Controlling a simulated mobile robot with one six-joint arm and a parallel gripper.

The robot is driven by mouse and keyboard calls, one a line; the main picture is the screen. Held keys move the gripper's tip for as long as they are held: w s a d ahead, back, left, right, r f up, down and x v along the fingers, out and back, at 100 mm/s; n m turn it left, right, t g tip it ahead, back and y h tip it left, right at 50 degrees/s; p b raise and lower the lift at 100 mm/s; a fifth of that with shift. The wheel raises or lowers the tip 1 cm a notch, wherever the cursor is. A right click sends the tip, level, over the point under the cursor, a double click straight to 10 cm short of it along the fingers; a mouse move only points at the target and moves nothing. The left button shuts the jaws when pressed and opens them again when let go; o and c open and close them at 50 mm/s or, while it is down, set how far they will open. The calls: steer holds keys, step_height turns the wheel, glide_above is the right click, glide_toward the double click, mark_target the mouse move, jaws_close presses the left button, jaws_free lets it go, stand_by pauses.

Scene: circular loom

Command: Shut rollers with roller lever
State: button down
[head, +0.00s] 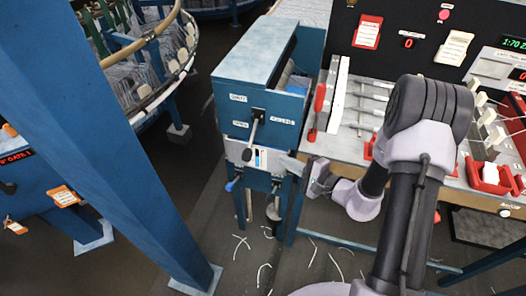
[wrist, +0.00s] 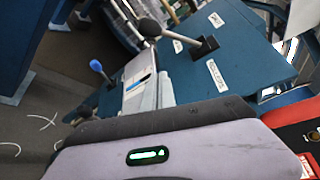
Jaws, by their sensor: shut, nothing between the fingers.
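The roller lever (head: 253,135) is on the front of a blue box (head: 262,66), beside a ROLLERS label. It slants down and slightly left from its dark slot, its knob below the lower label, which looks like OPEN; another label sits higher up. The wrist view shows the lever's dark ball knob (wrist: 150,28) and the ROLLERS label (wrist: 215,76). My gripper (head: 284,161) is shut and empty, below and right of the lever, apart from the knob. Its body fills the bottom of the wrist view; its fingertips are hard to make out there.
A blue-knobbed lever (head: 231,185) sits low on the same stand; its knob (wrist: 96,66) also shows in the wrist view. A bench (head: 345,145) with red-handled parts is to the right. A blue column (head: 110,150) stands left. Pale strands lie on the floor.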

steer(key=w+a+b, duration=0.2)
steer(key=w+a, duration=0.2)
steer(key=a, duration=0.4)
steer(key=shift+a+f, duration=0.15)
steer(key=shift+a, duration=0.2)
steer(key=shift+s, duration=0.1)
step_height(320, 180, up, 11)
steer(key=s+m+g+p, duration=0.1)
steer(key=m+g+p, duration=0.5)
steer(key=p, duration=1)
steer(key=shift+a+m, duration=0.25)
steer(key=shift+m, duration=0.25)
